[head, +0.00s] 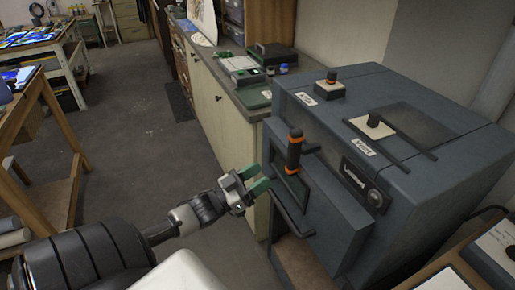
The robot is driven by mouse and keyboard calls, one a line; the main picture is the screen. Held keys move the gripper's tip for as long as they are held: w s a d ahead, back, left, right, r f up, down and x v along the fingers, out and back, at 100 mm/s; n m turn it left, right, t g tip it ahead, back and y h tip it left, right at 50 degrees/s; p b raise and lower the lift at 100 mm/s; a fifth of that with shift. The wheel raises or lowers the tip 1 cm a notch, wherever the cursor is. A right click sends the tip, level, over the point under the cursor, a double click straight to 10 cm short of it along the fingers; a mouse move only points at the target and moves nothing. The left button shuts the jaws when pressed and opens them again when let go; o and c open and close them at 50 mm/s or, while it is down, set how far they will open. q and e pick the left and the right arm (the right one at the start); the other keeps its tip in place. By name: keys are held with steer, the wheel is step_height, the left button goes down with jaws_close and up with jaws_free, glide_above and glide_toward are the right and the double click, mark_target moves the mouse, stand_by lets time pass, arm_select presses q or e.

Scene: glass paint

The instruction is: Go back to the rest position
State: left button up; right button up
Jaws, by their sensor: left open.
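My left gripper (257,186) shows near the middle of the head view, with green fingertips. It is open and holds nothing that I can see. It is just left of the grey kiln-like box (425,190), close to the box's front door. A black handle with orange bands (294,152) stands on that door, a little up and right of the fingertips. I cannot tell whether the fingertips touch the door. My right gripper is not in the view.
A counter (233,105) runs behind the box, with a green-and-white device (240,68) on it. Wooden tables stand at the left, one close (50,115) and one farther back (60,48). The grey floor (135,125) between them and the counter is clear.

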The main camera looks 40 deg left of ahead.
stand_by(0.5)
arm_select(q)
steer(key=s+a+f+n+g+y, duration=0.15)
steer(key=s+f+g+y, duration=0.3)
steer(key=f, duration=1.35)
steer(key=s+f+n+g+y, duration=0.3)
steer(key=s+f+g+y, duration=0.15)
steer(key=f, duration=1.25)
steer(key=s+d+f+m+g, duration=0.1)
steer(key=s+d+f+g, duration=0.4)
steer(key=s, duration=0.8)
steer(key=s+d+f+m+g, duration=0.1)
steer(key=s+d+f+g, duration=0.4)
steer(key=s+d+f, duration=0.5)
steer(key=s+f, duration=0.4)
steer(key=shift+d+f+m+g+h+b, duration=0.2)
steer(key=shift+m+g+h+b, duration=0.1)
steer(key=shift+m+g, duration=0.1)
